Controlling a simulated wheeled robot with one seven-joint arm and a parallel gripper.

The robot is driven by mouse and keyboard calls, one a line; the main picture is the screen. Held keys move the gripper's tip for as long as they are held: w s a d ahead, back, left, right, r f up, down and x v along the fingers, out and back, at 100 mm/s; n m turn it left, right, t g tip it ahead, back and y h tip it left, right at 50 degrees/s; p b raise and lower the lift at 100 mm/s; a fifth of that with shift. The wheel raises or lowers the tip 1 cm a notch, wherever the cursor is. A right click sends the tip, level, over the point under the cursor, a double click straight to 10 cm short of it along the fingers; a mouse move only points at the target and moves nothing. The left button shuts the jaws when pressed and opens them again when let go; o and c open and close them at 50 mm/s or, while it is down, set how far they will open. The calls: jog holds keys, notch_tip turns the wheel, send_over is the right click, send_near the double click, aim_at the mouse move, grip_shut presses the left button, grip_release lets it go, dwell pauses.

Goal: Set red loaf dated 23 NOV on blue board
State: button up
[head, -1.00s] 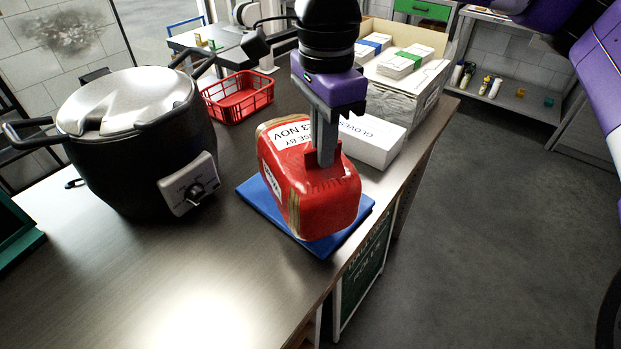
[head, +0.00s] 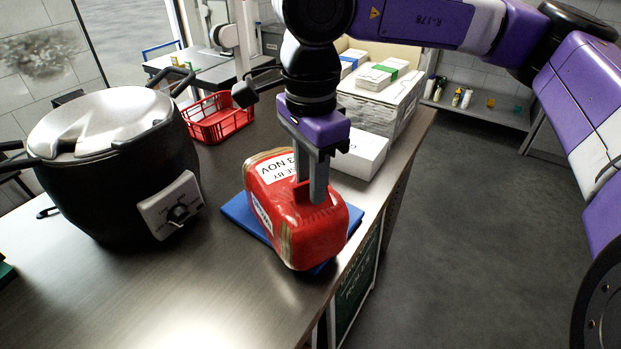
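The red loaf (head: 300,232), a packaged loaf with a white label ending in "3 NOV", is at the middle of the head view. It is over the blue board (head: 240,214), and its near end reaches over the board's front edge. I cannot tell whether its underside touches the board. My gripper (head: 312,195) points down from above with its fingers at the top of the loaf, shut on the red wrapping. The loaf hides most of the board.
A large black cooker (head: 110,165) with a silver lid stands left. Behind are a red basket (head: 217,117), a white box (head: 362,153) and a carton of packs (head: 385,105). The counter's right edge (head: 385,205) is close to the board. Bare counter lies in front.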

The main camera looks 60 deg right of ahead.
jog(key=shift+r, duration=0.1)
jog(key=shift+r+p, duration=0.2)
jog(key=shift+p, duration=0.15)
notch_tip(320, 180, up, 12)
jog(key=b, duration=0.1)
jog(key=shift+f, duration=0.15)
dwell(0.7)
